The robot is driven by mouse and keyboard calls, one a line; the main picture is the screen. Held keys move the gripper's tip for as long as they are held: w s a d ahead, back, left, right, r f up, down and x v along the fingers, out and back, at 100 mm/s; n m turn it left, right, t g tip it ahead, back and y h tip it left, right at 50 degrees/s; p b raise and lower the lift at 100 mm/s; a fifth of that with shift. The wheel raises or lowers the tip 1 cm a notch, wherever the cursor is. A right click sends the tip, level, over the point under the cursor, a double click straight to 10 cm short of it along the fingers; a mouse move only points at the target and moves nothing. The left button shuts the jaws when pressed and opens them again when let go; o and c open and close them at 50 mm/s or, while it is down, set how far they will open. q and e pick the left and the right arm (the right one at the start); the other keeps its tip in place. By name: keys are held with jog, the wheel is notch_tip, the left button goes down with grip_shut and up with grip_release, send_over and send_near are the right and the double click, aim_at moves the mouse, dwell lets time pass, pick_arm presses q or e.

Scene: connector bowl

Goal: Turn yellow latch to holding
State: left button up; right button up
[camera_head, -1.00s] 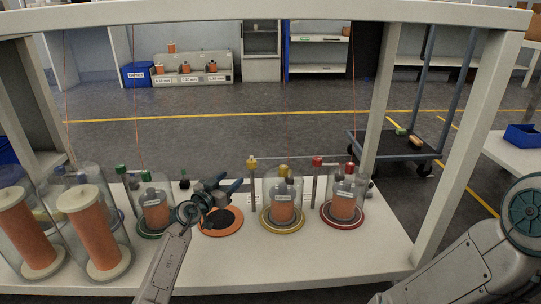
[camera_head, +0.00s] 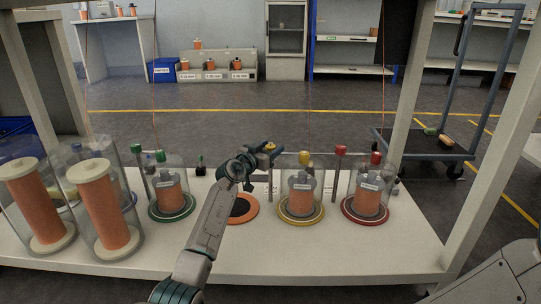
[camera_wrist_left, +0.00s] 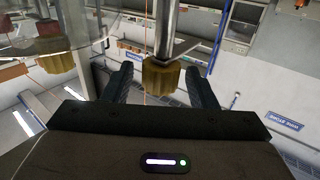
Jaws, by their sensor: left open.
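The yellow latch (camera_head: 270,149) is a yellow knob on top of a thin grey post, left of the glass jar (camera_head: 301,187) on the yellow-ringed base. My left gripper (camera_head: 268,153) is at the knob's height, with its fingers around it. In the left wrist view the yellow knob (camera_wrist_left: 161,76) sits between the two spread dark fingers (camera_wrist_left: 162,84), with a visible gap at each side. The left gripper is open. Part of the knob is hidden by the fingers in the head view. My right gripper is out of view.
Green-ringed (camera_head: 171,192) and red-ringed (camera_head: 367,195) jars stand on the white table (camera_head: 330,245). Green (camera_head: 136,149) and red (camera_head: 341,149) knobs top nearby posts. An orange disc (camera_head: 243,209) lies below my left arm. Tall jars with orange spools (camera_head: 105,210) stand at left.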

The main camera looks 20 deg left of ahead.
pick_arm(q)
jog(key=shift+w, duration=0.2)
grip_shut()
